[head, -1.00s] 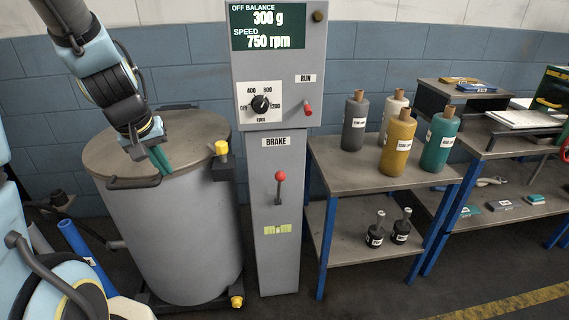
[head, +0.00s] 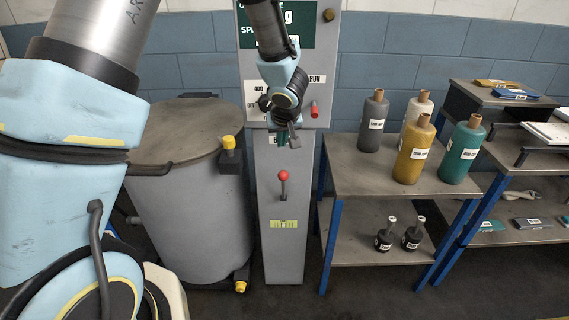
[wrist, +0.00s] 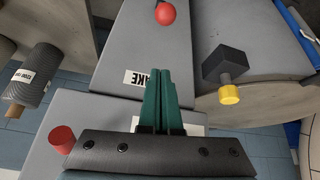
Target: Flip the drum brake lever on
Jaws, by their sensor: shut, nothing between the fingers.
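The drum brake lever (head: 283,185) has a red ball knob and a short dark stem, and stands on the front of the grey pillar under the BRAKE label. The knob points up in the head view. In the wrist view the red knob (wrist: 165,14) shows at the top, beyond the fingertips. My gripper (head: 283,143) is in front of the BRAKE label, above the knob and apart from it. Its green fingers (wrist: 158,72) are together and hold nothing. My gripper partly hides the label and the speed dial.
The grey drum (head: 190,210) with a round lid stands left of the pillar; a yellow-capped black block (head: 230,158) sits at its rim. A red RUN switch (head: 314,110) is just above right of my gripper. A shelf table (head: 350,178) with several bottles stands to the right.

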